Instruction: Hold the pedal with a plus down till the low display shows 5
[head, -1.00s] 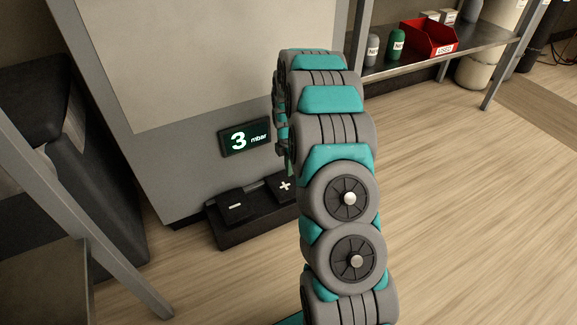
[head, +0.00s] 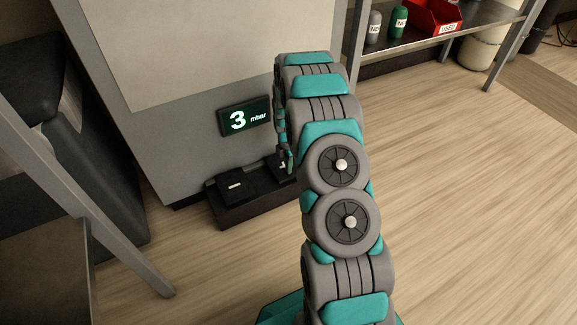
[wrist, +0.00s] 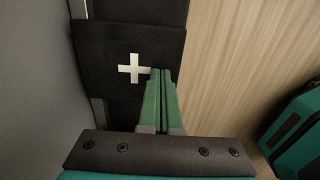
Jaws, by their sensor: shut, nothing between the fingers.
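The low display (head: 245,117) on the grey cabinet front reads 3 mbar. The pedal with a plus (wrist: 112,50) is a black plate with a white plus in the wrist view. In the head view most of this plus pedal (head: 281,168) is hidden behind my arm. My gripper (wrist: 162,72) is shut and empty, its green fingers together. The fingertips overlap the pedal just right of the plus in the wrist view; I cannot tell whether they touch it. In the head view my gripper (head: 289,160) points down at the plus pedal.
The pedal with a minus (head: 236,186) lies left of the plus pedal on the same black base. A grey table leg (head: 120,245) stands at left. A shelf (head: 400,48) with bottles and a red bin (head: 433,16) is at upper right. The floor at right is clear.

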